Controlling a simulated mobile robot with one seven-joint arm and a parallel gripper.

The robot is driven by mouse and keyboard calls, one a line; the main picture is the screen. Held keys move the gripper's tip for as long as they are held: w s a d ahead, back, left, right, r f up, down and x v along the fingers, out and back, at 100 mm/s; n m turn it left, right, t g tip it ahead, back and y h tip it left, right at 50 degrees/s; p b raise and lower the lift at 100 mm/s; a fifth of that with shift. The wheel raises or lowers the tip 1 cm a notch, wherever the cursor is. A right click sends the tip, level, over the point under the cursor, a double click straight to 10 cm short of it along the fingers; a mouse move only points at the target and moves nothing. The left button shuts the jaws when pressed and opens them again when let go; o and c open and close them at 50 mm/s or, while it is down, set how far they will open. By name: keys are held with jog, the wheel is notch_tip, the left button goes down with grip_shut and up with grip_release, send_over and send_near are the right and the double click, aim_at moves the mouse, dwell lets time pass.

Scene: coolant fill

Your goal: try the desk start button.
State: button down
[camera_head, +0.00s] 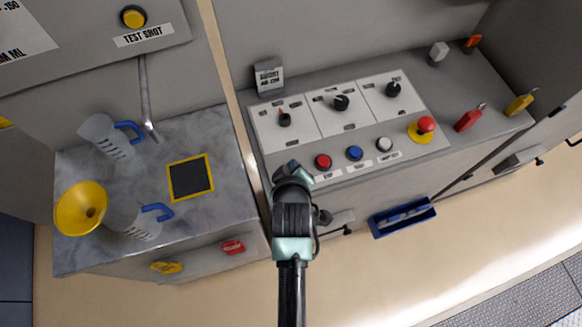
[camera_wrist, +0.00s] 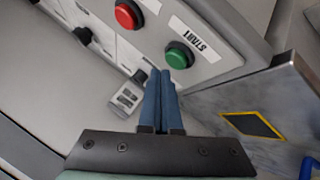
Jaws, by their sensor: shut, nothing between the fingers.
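The green start button (camera_wrist: 177,57) is on the grey desk panel in the wrist view, beside a white label (camera_wrist: 194,37) reading START. My gripper (camera_wrist: 164,76) has its two blue fingers together and empty. Their tips lie just below the green button in that view, very close to it; I cannot tell whether they touch it. In the head view my gripper (camera_head: 288,168) is over the left front of the desk panel (camera_head: 437,137), and the green button is hidden behind it.
A red button (camera_head: 322,161), a blue button (camera_head: 354,153), a white button (camera_head: 384,144) and a red mushroom button (camera_head: 426,124) line the desk front. Dials stand behind them. At left, a marble counter (camera_head: 215,135) holds jugs and a yellow funnel (camera_head: 82,208).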

jog(key=shift+f, duration=0.1)
jog(key=shift+f, duration=0.35)
jog(key=shift+f+b, duration=0.55)
jog(key=shift+b, duration=0.05)
dwell(0.8)
dwell(0.3)
jog(key=shift+r+p, duration=0.95)
jog(key=shift+r, duration=0.1)
notch_tip(320, 180, up, 5)
jog(key=p, duration=0.5)
